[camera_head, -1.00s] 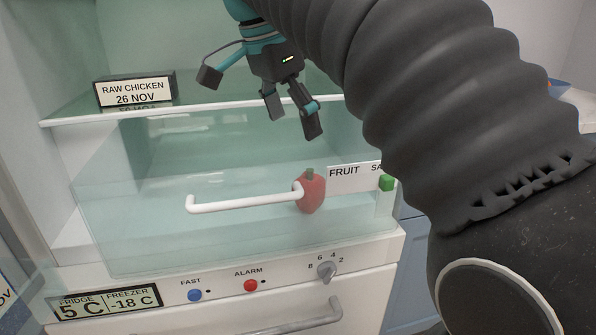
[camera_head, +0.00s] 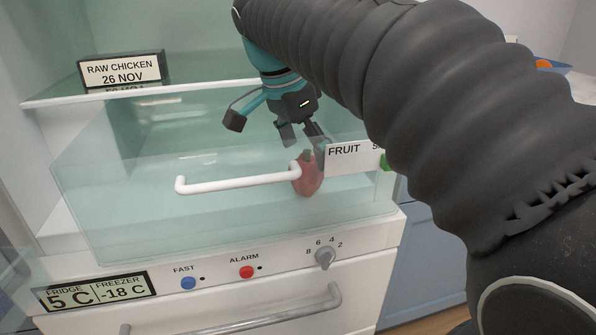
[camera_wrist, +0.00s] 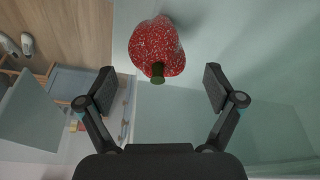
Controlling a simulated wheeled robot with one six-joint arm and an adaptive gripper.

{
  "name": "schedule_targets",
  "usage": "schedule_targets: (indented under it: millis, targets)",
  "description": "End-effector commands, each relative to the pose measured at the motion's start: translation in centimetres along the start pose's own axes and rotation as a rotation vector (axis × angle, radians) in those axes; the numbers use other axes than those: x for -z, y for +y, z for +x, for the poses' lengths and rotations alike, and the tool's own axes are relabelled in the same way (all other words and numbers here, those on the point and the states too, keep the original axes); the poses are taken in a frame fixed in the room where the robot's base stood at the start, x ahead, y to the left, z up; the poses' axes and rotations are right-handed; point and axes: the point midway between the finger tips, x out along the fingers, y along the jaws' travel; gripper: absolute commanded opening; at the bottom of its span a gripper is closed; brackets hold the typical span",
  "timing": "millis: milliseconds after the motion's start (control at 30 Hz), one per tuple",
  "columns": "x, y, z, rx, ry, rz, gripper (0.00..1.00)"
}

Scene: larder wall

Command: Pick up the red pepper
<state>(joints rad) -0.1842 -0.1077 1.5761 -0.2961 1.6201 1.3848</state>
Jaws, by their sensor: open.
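The red pepper (camera_head: 308,178) is inside the clear fridge drawer (camera_head: 120,215), seen through its front panel behind the right end of the white handle. In the wrist view the pepper (camera_wrist: 157,48), speckled red with a dark green stem, lies ahead of the fingertips, between their lines and slightly left of centre. My gripper (camera_head: 300,136) is open and empty, pointing down just above the pepper at the drawer. In the wrist view both fingers (camera_wrist: 160,88) are spread wide with nothing between them.
The white drawer handle (camera_head: 235,184) and FRUIT label (camera_head: 345,152) are on the drawer front. A RAW CHICKEN box (camera_head: 122,72) stands on the glass shelf (camera_head: 190,90) at upper left. A control panel with knob (camera_head: 325,257) is below.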

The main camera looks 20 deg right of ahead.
Motion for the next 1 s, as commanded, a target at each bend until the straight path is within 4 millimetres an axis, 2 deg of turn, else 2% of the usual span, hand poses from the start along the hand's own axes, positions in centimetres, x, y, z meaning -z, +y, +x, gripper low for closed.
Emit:
schedule_targets:
  millis: [100,200,500,567,700,800,1000]
  targets:
    - [0.0,0.3,1.8,-0.002,0.0,0.0,0.92]
    - [0.0,0.2,2.8,-0.001,0.0,0.0,0.92]
    - [0.0,0.2,3.2,-0.001,0.0,-0.001,0.92]
    - [0.0,0.2,3.2,-0.001,0.0,-0.001,0.79]
    - [0.0,0.2,3.2,-0.001,0.0,-0.001,0.44]
    - [0.0,0.2,3.2,-0.001,0.0,-0.001,0.22]
    - [0.0,0.2,3.2,-0.001,0.0,-0.001,0.22]
